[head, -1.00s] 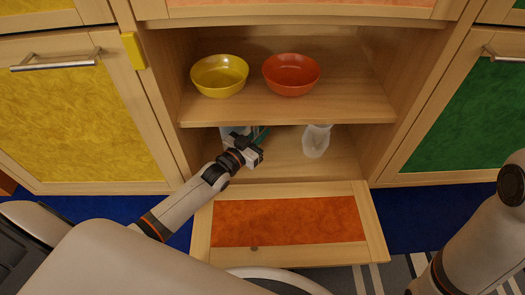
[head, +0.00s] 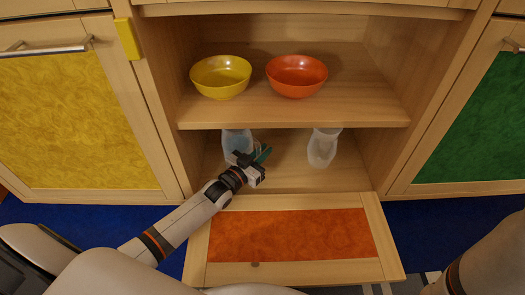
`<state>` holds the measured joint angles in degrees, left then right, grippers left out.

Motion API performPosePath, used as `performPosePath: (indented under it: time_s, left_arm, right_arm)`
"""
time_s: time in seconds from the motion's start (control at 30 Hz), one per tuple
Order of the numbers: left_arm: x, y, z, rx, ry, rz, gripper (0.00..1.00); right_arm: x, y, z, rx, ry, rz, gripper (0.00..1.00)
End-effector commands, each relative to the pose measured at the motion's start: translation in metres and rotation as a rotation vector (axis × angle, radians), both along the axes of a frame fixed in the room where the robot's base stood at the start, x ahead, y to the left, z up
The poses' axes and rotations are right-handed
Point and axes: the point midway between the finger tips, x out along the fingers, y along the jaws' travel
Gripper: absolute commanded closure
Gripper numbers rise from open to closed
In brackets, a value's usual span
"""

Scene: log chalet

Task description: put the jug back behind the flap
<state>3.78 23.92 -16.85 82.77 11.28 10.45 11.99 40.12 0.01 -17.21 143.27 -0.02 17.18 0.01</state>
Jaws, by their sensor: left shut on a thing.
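A clear, whitish jug (head: 236,141) is in the lower compartment at the left, partly hidden by my left gripper and the shelf above. My left gripper (head: 257,156) reaches into the compartment over the open flap and is shut on this jug. I cannot tell whether the jug's base rests on the compartment floor. The flap (head: 290,235), a wooden frame with an orange panel, is folded down flat in front of the compartment. My right gripper is out of view.
A second clear vessel (head: 323,148) stands to the right in the same compartment, with a gap between. A yellow bowl (head: 220,77) and an orange bowl (head: 296,76) stand on the shelf (head: 290,112) above. Yellow (head: 75,120) and green (head: 490,130) doors flank it, closed.

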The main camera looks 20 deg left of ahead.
Motion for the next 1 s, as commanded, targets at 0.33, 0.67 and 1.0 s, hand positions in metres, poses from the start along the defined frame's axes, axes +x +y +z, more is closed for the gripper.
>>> performPosePath:
  time_s: [0.33, 0.67, 1.0]
  left_arm:
    - [0.000, 0.000, -0.001, -0.003, 0.001, 0.001, 0.81]
    - [0.000, 0.000, -0.001, -0.002, 0.000, 0.001, 0.64]
    - [-0.036, 0.010, 0.005, -0.002, 0.006, 0.001, 0.64]
  right_arm:
    - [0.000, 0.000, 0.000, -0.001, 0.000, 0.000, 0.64]
    - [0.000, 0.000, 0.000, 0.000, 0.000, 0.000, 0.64]
    - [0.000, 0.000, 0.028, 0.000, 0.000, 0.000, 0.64]
